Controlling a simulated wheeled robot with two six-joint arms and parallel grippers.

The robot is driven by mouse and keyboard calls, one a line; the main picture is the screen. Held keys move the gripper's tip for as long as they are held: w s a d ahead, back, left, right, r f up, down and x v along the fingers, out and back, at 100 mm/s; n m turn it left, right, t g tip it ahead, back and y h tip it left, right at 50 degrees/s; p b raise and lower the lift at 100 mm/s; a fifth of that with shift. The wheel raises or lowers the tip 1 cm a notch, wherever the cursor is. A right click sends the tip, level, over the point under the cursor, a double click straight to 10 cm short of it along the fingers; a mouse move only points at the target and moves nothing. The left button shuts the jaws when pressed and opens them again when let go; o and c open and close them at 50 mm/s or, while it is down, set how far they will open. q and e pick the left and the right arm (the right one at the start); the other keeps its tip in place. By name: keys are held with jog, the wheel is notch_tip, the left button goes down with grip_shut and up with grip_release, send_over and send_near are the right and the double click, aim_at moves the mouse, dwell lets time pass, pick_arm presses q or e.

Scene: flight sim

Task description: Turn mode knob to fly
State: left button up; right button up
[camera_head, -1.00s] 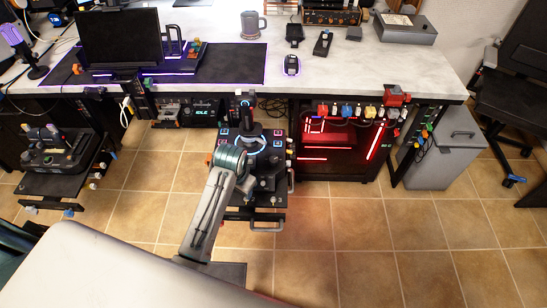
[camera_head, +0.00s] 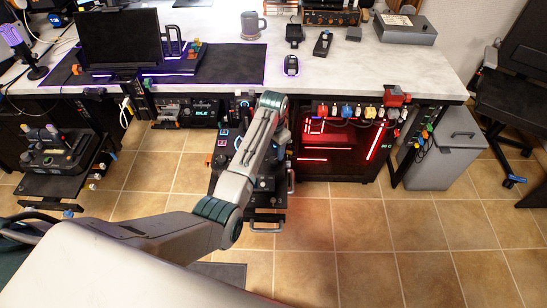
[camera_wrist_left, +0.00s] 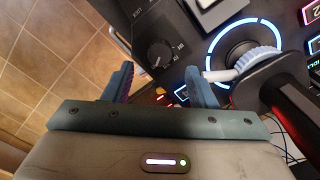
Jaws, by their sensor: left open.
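A round black knob (camera_wrist_left: 160,53) with small white marks around it sits on a dark control panel (camera_wrist_left: 198,38) in the left wrist view. I take it to be the mode knob; its lettering is too small to read surely. My left gripper (camera_wrist_left: 161,86) is open, its two blue-grey fingers apart on either side of the knob's lower side, with nothing between them. I cannot tell whether they touch it. In the head view my left arm covers much of the panel (camera_head: 224,142) and hides the knob and the gripper. My right gripper is not in view.
A lit blue ring (camera_wrist_left: 221,29) surrounds a joystick base beside the right finger, with the dark stick (camera_wrist_left: 290,100) close by. A small display (camera_head: 203,112) glows under the desk (camera_head: 360,75). A red-lit case stands right of the panel.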

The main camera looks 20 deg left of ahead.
aim_at(274, 160)
pick_arm(q)
notch_tip(274, 160, down, 5)
jog(key=shift+f, duration=0.2)
jog(key=c, duration=1)
